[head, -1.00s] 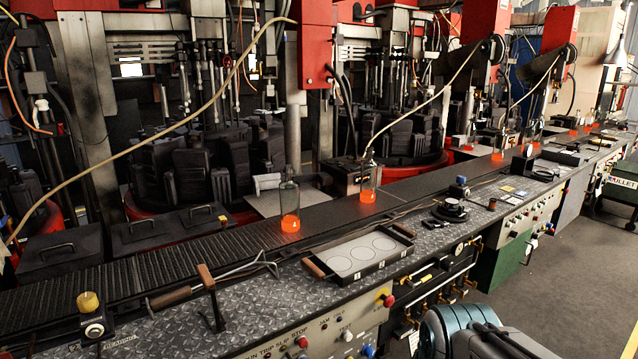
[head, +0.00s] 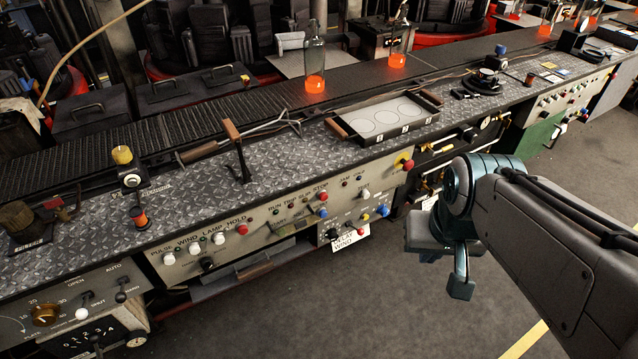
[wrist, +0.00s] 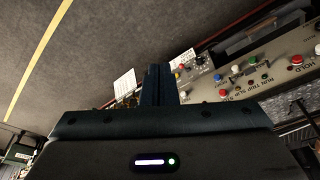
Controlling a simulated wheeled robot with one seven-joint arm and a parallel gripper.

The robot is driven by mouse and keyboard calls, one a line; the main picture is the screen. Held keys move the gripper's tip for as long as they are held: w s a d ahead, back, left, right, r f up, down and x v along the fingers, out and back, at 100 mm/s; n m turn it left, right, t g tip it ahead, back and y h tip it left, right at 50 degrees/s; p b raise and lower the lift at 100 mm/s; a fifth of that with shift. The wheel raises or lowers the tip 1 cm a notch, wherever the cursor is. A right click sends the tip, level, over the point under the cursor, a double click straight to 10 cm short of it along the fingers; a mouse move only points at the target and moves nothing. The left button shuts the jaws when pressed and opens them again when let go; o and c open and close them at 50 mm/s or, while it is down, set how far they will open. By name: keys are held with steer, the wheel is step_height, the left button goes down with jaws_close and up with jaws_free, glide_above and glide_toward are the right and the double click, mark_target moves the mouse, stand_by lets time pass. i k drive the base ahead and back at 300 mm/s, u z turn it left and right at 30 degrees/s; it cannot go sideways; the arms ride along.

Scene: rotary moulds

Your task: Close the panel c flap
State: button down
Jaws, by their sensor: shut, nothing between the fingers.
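The only flap-like part I see is a dark board (head: 243,282), lowered and sticking out below an opening in the front of the button panel. I cannot read a "c" label on it. In the wrist view a dark recess (wrist: 250,38) with a reddish edge shows at the upper right, beyond the buttons. My gripper (head: 461,287) hangs in front of the console, to the right of that board and apart from it. In the wrist view its fingers (wrist: 159,84) are together, with nothing between them. Its tip points toward the console's lower front.
A small switch box (head: 355,221) with a white tag (head: 351,238) juts from the console between the board and my gripper. Red and blue knobs stick out there. The tread-plate top (head: 290,155) carries a tray (head: 385,120) and tools. The grey floor (head: 400,320) in front is clear.

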mark_target(301, 222)
steer(key=u, duration=0.5)
steer(key=k, duration=0.65)
steer(key=u, duration=0.6)
steer(key=i, duration=1.05)
steer(key=z, duration=0.55)
